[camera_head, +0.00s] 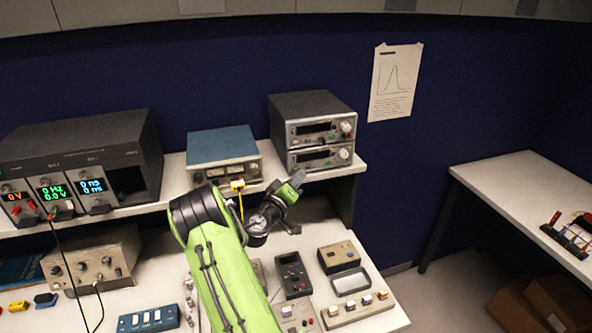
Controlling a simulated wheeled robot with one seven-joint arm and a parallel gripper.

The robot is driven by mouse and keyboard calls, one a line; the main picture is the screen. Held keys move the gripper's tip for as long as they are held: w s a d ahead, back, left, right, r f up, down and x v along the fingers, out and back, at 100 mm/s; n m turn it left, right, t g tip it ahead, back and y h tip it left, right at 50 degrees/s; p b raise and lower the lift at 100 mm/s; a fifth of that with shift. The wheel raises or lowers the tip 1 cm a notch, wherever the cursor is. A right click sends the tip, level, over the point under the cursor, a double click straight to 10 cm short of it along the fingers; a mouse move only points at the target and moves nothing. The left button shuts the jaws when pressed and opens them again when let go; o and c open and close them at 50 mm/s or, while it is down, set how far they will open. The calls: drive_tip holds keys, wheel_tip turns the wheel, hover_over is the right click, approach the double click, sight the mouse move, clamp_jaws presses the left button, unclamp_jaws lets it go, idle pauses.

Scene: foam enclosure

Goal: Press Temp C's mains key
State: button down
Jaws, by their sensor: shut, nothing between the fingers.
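No label reading Temp C can be read at this size, so I cannot tell which unit bears that name. Two stacked grey units stand on the shelf, an upper one (318,128) and a lower one (321,157). Each has a dark display and a silver knob at the right of its front. Their small keys are too small to make out. My gripper (297,178) is at the end of my green arm, in front of and just below the left part of the lower unit. It is shut and empty. Whether it touches the unit cannot be told.
A blue-topped meter unit (222,145) stands left of the stack, with a yellow plug at its front. A large rack with lit displays (75,165) is farther left. Small boxes, including a black meter (293,274), lie on the bench below. The shelf edge lies close to my gripper.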

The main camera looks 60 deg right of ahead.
drive_tip(key=shift+w+d, duration=0.25)
drive_tip(key=shift+w, duration=0.05)
drive_tip(key=shift+w+d, duration=0.2)
idle(0.6)
drive_tip(key=shift+s+b, duration=0.1)
drive_tip(key=shift+b, duration=0.2)
drive_tip(key=shift+s+a+b, duration=0.45)
drive_tip(key=shift+a+b, duration=0.1)
drive_tip(key=shift+b, duration=0.05)
drive_tip(key=s+a+b, duration=0.3)
drive_tip(key=b, duration=0.1)
drive_tip(key=shift+s+a, duration=0.25)
